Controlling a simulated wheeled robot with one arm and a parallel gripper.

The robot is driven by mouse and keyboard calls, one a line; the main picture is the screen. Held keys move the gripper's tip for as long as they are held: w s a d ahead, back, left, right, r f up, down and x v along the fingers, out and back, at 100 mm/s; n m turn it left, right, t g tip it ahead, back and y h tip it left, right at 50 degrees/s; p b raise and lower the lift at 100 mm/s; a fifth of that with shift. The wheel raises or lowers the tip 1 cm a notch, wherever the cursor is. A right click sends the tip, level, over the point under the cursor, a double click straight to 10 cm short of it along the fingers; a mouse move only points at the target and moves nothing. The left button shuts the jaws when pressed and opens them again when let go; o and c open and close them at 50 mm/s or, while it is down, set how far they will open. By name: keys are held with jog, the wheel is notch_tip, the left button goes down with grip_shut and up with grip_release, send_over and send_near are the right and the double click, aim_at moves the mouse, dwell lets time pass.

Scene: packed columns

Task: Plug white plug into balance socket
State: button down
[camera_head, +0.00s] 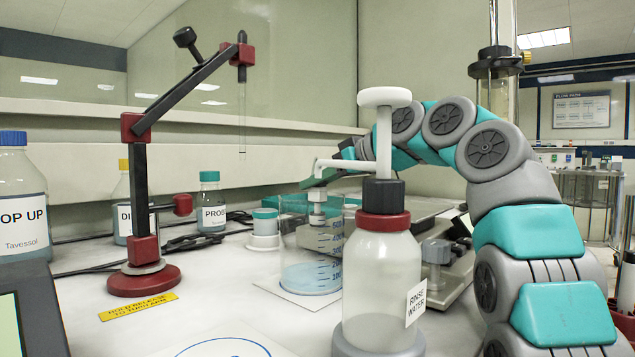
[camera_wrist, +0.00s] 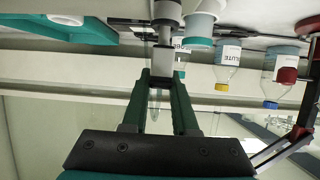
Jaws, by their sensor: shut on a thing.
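My gripper (camera_wrist: 162,76) is shut on a small pale grey piece, which may be the white plug (camera_wrist: 162,54). In the wrist view a short stem runs from this piece to a darker grey cylinder (camera_wrist: 167,11) at the top edge. In the head view my gripper (camera_head: 319,183) is partly hidden behind the white spout of the rinse bottle. A pale grey piece (camera_head: 317,209) shows just under it, above or behind the beaker; I cannot tell which. I cannot make out the balance socket in either view.
The rinse water bottle (camera_head: 377,285) stands close in front of my arm. A graduated beaker (camera_head: 311,268) stands beside it. A red-based stand (camera_head: 144,280), capped bottles (camera_head: 209,207) and black cables (camera_head: 190,242) are on the left.

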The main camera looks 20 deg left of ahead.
aim_at(323, 183)
jog(key=shift+f+b, duration=0.55)
jog(key=shift+f, duration=0.05)
jog(key=c, duration=0.6)
grip_release()
jog(key=shift+d+r, duration=0.1)
jog(key=shift+d, duration=0.05)
jog(key=v, duration=0.6)
jog(key=shift+s+d+r, duration=0.15)
jog(key=shift+d+r, duration=0.1)
jog(key=shift+s+d+r, duration=0.1)
jog(key=shift+s+d, duration=0.05)
jog(key=shift+d, duration=0.25)
